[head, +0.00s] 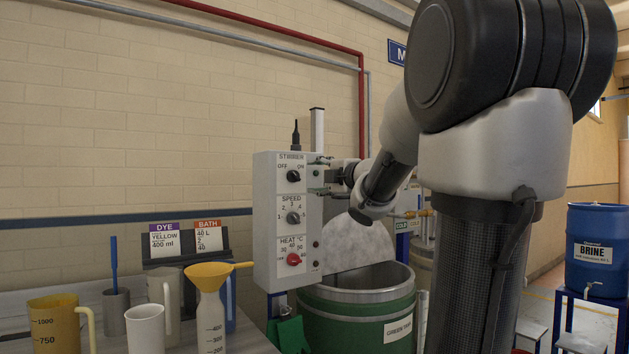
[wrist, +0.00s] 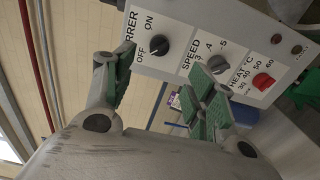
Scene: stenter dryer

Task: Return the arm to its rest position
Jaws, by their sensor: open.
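My arm reaches from the right foreground of the head view to the grey control box (head: 263,225). My gripper (wrist: 160,92) is open and empty in the wrist view, with green pads on its fingers. The box's panel (wrist: 190,30) lies beyond the fingers, with a black stirrer knob (wrist: 160,45), a black speed knob (wrist: 218,64) and a red heat knob (wrist: 263,81). The right finger overlaps the panel's lower edge in the picture; I cannot tell whether it touches. In the head view the gripper is small and close to the box's right side, its fingertips unclear.
A green tub (head: 350,325) stands below my wrist. A table at the left holds a yellow jug (head: 57,325), a white cup (head: 146,330) and a bottle with a funnel (head: 211,310). A blue brine barrel (head: 597,235) stands at the right.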

